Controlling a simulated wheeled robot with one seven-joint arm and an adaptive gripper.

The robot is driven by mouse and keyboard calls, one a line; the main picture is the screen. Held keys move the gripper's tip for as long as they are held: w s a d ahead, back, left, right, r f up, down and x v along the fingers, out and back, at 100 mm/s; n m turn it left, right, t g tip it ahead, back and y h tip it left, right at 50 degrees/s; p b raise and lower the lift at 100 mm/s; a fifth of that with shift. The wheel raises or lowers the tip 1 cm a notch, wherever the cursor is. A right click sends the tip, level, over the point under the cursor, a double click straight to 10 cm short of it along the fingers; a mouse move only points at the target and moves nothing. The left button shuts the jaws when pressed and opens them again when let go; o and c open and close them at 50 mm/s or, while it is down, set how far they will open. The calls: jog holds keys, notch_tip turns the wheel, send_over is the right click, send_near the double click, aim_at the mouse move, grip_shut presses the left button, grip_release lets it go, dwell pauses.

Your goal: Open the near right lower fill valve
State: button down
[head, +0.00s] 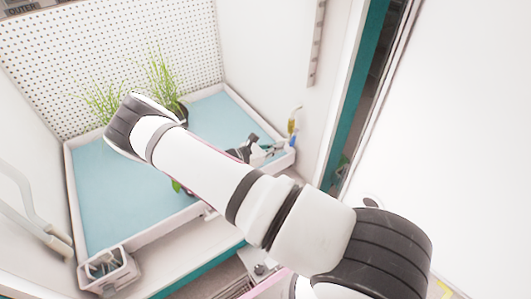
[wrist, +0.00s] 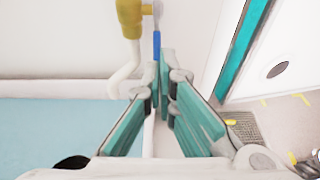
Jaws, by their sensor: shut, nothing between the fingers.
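The fill valve shows in the wrist view as a yellow body (wrist: 130,18) on a white bent pipe (wrist: 124,78), with a blue lever (wrist: 157,44) hanging down at its right. In the head view the yellow body (head: 292,124) and the blue lever (head: 292,141) are small, at the right end of the tray. My gripper (wrist: 162,76) is shut with nothing between its teal-padded fingers. Its tips lie just below the lever in the wrist view; I cannot tell whether they touch it. In the head view my gripper (head: 257,150) is left of the valve.
A blue-floored tray (head: 84,215) with a white rim lies under my arm. Grassy plants (head: 160,78) stand at its back, before a perforated wall (head: 110,50). A small grey box (head: 120,272) sits at the front left corner. A white wall (head: 290,60) rises close behind the valve.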

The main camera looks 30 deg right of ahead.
jog(key=shift+b+x, duration=0.65)
jog(key=shift+x, duration=1.35)
jog(key=shift+s, duration=0.1)
jog(key=shift+d+f, duration=0.65)
jog(key=shift+a, duration=0.15)
jog(key=p, duration=0.3)
send_near(291, 144)
jog(key=a+f, duration=0.2)
jog(key=a, duration=0.3)
jog(key=shift+a, duration=0.4)
